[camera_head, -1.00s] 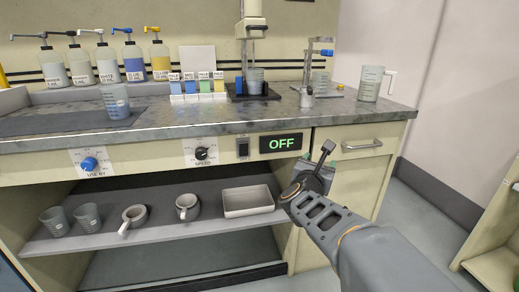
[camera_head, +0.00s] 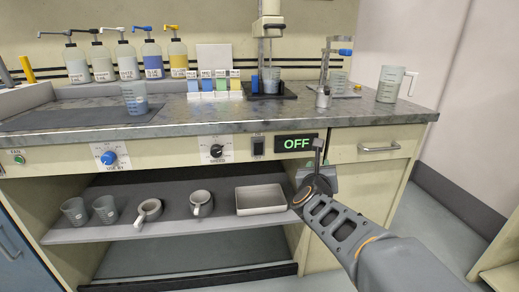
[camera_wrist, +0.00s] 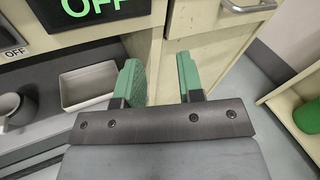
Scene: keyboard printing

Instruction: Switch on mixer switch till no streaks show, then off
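The mixer switch (camera_head: 258,145) is a dark rocker on the front panel below the counter edge, left of a black display (camera_head: 296,144) with green "OFF" letters. The wrist view shows part of this display (camera_wrist: 85,8) at top left. The mixer (camera_head: 270,28) stands on the counter with a beaker (camera_head: 271,80) of bluish-grey contents below it; streaks are too small to tell. My gripper (camera_wrist: 160,80) has two green fingers spread apart with nothing between them. In the head view my gripper (camera_head: 318,165) is in front of the cabinet, below and right of the display, apart from the switch.
A speed knob (camera_head: 216,151) is left of the switch, and a blue-capped knob (camera_head: 109,158) further left. The shelf below holds a tray (camera_head: 261,199), mugs and cups. A drawer handle (camera_head: 379,146) sticks out at right. Pump bottles and a beaker (camera_head: 134,98) stand on the counter.

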